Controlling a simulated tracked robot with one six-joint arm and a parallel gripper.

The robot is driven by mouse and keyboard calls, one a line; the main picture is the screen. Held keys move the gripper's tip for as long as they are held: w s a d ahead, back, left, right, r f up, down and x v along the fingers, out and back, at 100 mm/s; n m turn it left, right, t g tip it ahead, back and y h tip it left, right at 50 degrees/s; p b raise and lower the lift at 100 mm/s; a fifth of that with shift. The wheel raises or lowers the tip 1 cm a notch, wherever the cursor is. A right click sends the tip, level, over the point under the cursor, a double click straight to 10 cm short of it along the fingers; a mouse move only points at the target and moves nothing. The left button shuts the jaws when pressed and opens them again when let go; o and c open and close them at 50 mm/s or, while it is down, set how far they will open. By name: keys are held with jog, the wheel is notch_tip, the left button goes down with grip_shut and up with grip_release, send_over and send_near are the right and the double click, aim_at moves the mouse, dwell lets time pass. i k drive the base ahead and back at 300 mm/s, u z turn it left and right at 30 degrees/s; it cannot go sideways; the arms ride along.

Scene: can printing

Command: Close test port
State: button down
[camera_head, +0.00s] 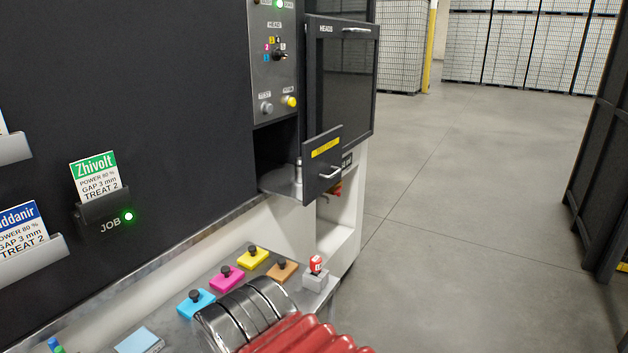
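The test port door (323,158) is a small dark panel with a yellow label and a silver handle (330,173). It stands open, out from the dark machine front, at upper centre right. Behind it is a dark recess with a grey metal floor (278,183). A small pale upright piece (298,172) stands there, partly hidden by the door. I see no gripper fingers in this view, so whether my gripper is open or shut does not show.
The larger HEADS door (342,80) hangs above the port. Beside it is a control panel (272,65) with knobs. Below, a ledge holds coloured blocks (227,279) and a red-topped piece (315,265). Open floor (470,190) lies right, before a dark frame (603,150).

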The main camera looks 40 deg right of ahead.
aim_at(319, 167)
jog(key=u, duration=1.1)
jog(key=k, duration=1)
jog(key=z, duration=1.3)
jog(key=i, duration=0.7)
jog(key=u, duration=0.05)
